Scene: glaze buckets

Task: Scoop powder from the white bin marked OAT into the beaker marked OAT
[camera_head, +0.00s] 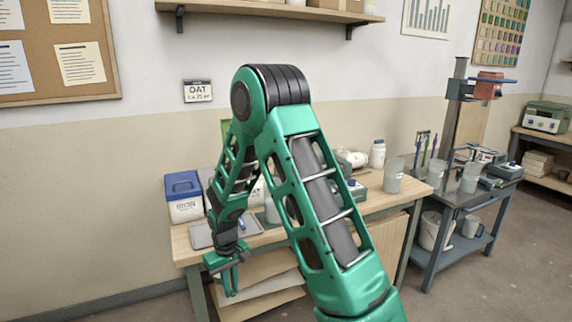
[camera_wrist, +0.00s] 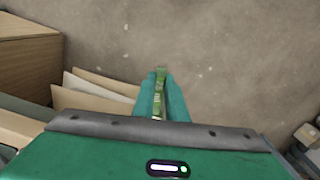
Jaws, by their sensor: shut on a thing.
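My gripper (camera_head: 230,280) points down in front of the table's left front edge. In the wrist view its two teal fingers (camera_wrist: 160,92) are shut on a narrow green thing (camera_wrist: 158,96), perhaps a handle; I cannot tell what it is. A white bin (camera_head: 257,191) with dark lettering, partly reading OAT, stands on the table, mostly hidden behind my arm. A clear beaker (camera_head: 272,212) shows in part beside it; its label cannot be read. Another clear beaker (camera_head: 393,176) stands at the table's right. No scoop or powder can be made out.
A white IRON bin (camera_head: 185,209) with a blue lid stands at the table's left, near a grey tray (camera_head: 200,237). An OAT card (camera_head: 198,91) hangs on the wall. Boards (camera_wrist: 95,98) stand below the table. Beakers (camera_head: 470,178) stand on the dark cart (camera_head: 462,200) at right.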

